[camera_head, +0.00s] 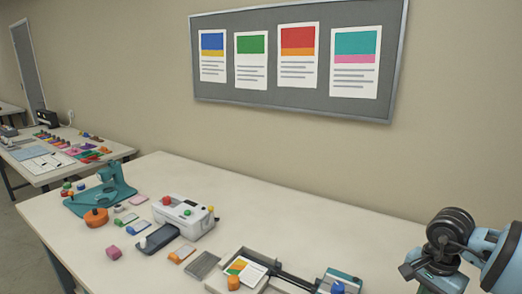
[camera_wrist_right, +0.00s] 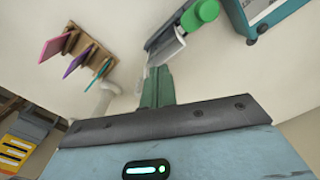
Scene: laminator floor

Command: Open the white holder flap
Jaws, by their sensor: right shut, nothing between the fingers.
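In the right wrist view a small white curved piece (camera_wrist_right: 166,47), which looks like the white holder flap, sits on a grey and blue body beside a green cylinder (camera_wrist_right: 200,15). My right gripper (camera_wrist_right: 158,70) is shut and empty. Its green fingertips are right by the lower edge of the white piece; I cannot tell whether they touch it. How far the flap stands open is not clear. I cannot pick out the holder in the head view, where my right arm is at the lower right. My left gripper is not in view.
A wooden rack (camera_wrist_right: 78,45) with coloured cards and a teal-framed box (camera_wrist_right: 262,15) are near the gripper in the wrist view. In the head view a white machine (camera_head: 183,213), a teal press (camera_head: 112,185) and a paper trimmer (camera_head: 250,262) stand on the table. The table's back right is clear.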

